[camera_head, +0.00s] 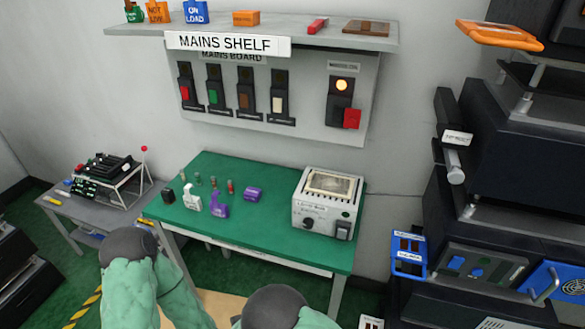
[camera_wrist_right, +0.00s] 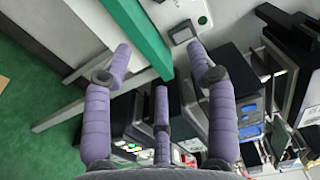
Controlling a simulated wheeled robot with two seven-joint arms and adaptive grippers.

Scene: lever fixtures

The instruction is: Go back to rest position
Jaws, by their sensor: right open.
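My right gripper (camera_wrist_right: 160,60) shows in the right wrist view with its purple fingers spread apart. It is open and nothing is between the fingers. Past its fingertips lie the green edge and pale leg of a table and several dark rack units. In the head view only green-covered parts of my two arms show at the bottom edge. Neither gripper can be seen there, and my left gripper is in no view.
A green-topped table (camera_head: 270,228) with small parts and a white power unit (camera_head: 327,200) stands ahead. Above it are a switch board (camera_head: 300,105) and the mains shelf (camera_head: 370,42). Dark racks (camera_head: 500,190) stand at right, a small grey table (camera_head: 75,215) at left.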

